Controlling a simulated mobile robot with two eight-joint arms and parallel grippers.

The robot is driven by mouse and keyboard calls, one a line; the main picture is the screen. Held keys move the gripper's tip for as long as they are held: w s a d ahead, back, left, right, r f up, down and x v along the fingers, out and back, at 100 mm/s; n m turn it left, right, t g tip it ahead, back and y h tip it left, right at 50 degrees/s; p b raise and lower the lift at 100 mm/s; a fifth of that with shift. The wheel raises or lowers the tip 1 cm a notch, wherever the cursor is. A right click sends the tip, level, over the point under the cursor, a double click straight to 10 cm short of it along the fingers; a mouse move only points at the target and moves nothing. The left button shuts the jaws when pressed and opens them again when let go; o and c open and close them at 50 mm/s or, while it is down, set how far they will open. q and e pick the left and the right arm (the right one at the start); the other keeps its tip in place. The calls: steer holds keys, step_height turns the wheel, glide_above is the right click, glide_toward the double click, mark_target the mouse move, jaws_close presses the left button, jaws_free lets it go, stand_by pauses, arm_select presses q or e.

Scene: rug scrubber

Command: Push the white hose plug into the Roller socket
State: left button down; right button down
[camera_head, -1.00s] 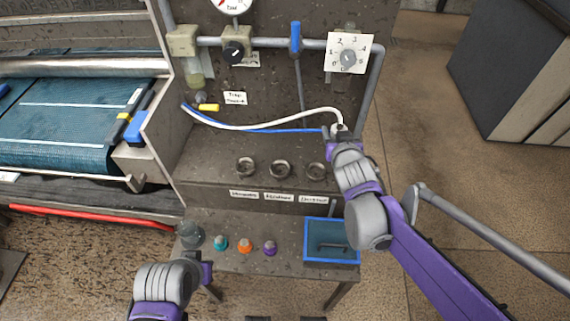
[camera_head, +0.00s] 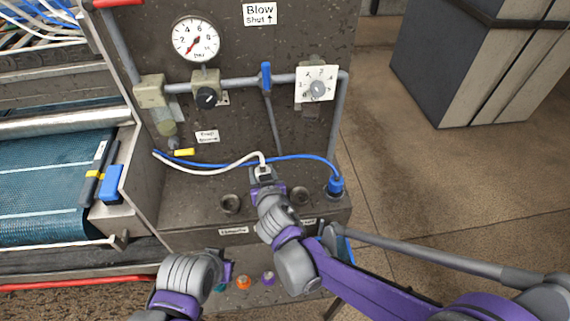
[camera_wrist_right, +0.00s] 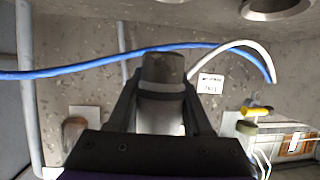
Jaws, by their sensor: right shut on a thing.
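My right gripper (camera_head: 263,174) is shut on the white hose plug (camera_wrist_right: 160,121), above the row of sockets on the dark shelf. In the right wrist view the plug has a dark grey cylindrical end (camera_wrist_right: 162,70) and a white body between the fingers. The white hose (camera_head: 215,172) runs left from it. A left socket (camera_head: 230,203) and a right socket (camera_head: 300,195) show empty; my right arm hides the shelf between them. The label lettering is too small to read surely, so I cannot tell which socket is Roller. My left gripper (camera_head: 222,266) is low at the front; its fingers are unclear.
A blue plug (camera_head: 336,186) stands at the shelf's far right end; its blue hose (camera_head: 300,157) arches behind my right gripper. Above are a gauge (camera_head: 196,39), a blue-handled valve (camera_head: 266,75) and a dial (camera_head: 317,86). Orange (camera_head: 243,283) and purple (camera_head: 268,278) knobs sit below.

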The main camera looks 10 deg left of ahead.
steer(key=shift+s+f+b, duration=0.1)
steer(key=shift+f+b, duration=0.3)
steer(key=shift+f, duration=0.1)
steer(key=shift+f+b, duration=1.3)
steer(key=shift+f, duration=0.3)
steer(key=shift+f, duration=0.1)
steer(key=shift+f, duration=0.25)
steer(key=shift+f+b, duration=0.2)
steer(key=shift+b, duration=0.15)
steer(key=shift+f+b, duration=0.65)
steer(key=shift+f, duration=0.35)
steer(key=shift+c, duration=1.2)
jaws_free()
